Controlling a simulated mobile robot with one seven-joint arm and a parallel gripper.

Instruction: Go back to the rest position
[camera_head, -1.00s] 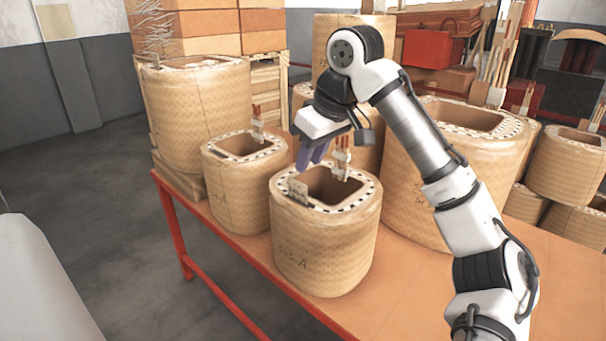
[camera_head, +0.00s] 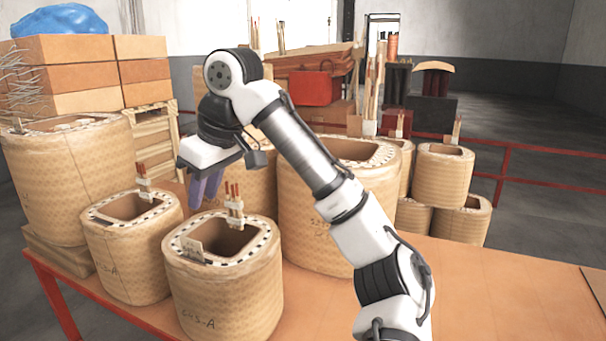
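My white and black arm reaches in from the lower right, bent at the elbow. My gripper (camera_head: 204,190) points down, its bluish fingers above and behind the front coil (camera_head: 225,300), a tan wrapped transformer coil with a rectangular opening and copper leads. The fingers are close together in this view, and their gap is unclear. I see nothing held between them. A similar coil (camera_head: 125,255) stands just left of the front one. The fingers overlap the coil behind in the picture, but I see no clear contact.
The coils stand on an orange-topped table (camera_head: 470,290) with a red frame. A large coil (camera_head: 310,225) stands behind my forearm, and another large one (camera_head: 75,180) at the left. Smaller coils (camera_head: 443,180) are stacked at the back right. The table's front right is clear.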

